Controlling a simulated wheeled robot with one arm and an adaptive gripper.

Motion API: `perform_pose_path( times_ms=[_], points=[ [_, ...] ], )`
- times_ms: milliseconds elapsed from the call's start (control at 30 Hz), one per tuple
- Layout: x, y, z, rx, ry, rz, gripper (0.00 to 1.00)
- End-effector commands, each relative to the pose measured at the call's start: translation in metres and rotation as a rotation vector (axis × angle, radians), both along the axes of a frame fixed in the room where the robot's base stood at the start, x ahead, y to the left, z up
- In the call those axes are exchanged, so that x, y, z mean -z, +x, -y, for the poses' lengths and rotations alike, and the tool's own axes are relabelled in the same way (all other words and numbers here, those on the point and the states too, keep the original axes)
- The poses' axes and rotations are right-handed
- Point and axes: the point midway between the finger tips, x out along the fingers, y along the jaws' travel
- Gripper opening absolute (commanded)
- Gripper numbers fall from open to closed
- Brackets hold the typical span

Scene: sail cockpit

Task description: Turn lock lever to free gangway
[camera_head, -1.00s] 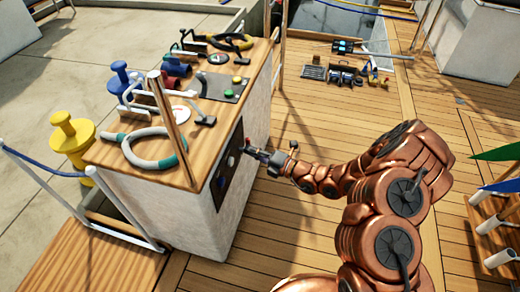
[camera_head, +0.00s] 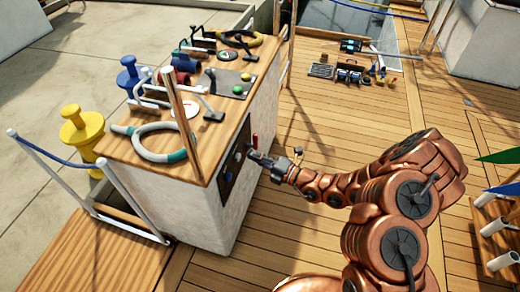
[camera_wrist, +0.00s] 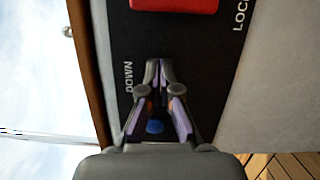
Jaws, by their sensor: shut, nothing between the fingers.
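The red lock lever (camera_wrist: 175,4) shows at the top of the wrist view, cut off by the frame edge. It lies across a black panel (camera_wrist: 215,45) lettered "DOWN" and "LOCK", the latter cut off. My gripper (camera_wrist: 159,66) is shut and empty in front of the panel, its tips below the lever and apart from it in the picture. A blue round knob (camera_wrist: 155,126) shows between the finger links. In the head view the lever (camera_head: 255,139) is a small red piece at the panel's far end, with my gripper (camera_head: 253,156) close by. Contact with the panel cannot be told.
Railings (camera_head: 75,175) and a yellow bollard (camera_head: 82,132) stand left.

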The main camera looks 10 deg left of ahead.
Motion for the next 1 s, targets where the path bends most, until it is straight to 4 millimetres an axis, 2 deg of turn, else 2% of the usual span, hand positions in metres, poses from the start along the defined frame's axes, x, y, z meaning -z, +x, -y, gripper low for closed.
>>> perform_pose_path(
  times_ms=[200,600,800,1000],
  points=[
    [-0.002,-0.006,0.031,0.012,-0.001,0.0,0.0],
    [-0.001,-0.024,0.075,0.015,0.0,0.0,0.0],
    [-0.001,-0.031,0.09,0.01,0.0,0.0,0.0],
    [0.0,-0.035,0.096,0.009,0.0,0.001,0.0]
  ],
)
